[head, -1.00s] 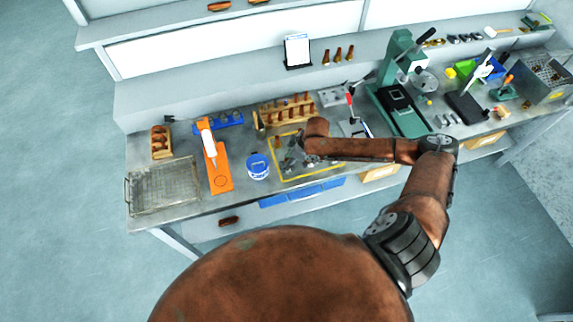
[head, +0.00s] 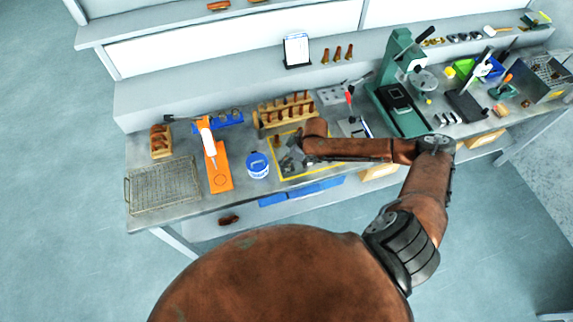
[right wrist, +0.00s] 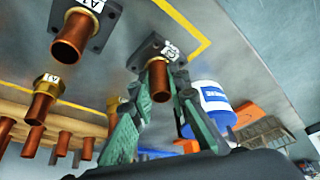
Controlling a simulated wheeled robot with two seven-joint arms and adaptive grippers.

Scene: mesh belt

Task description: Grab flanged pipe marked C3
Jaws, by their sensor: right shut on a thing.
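In the right wrist view, a copper flanged pipe (right wrist: 159,84) with a dark square flange stands between my right gripper's green fingers. Its white tag is turned and too small for me to read surely. My right gripper (right wrist: 155,112) is shut on this pipe. In the head view, my right gripper (head: 290,158) is low over the yellow-taped square (head: 310,175), and its wrist hides much of what it holds. My left gripper is not in view.
A wooden rack (head: 285,113) with several copper pieces stands behind the square. A blue-and-white tub (head: 257,165), an orange stand (head: 219,172) and a wire basket (head: 163,187) are to the left. A green press (head: 402,95) stands to the right.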

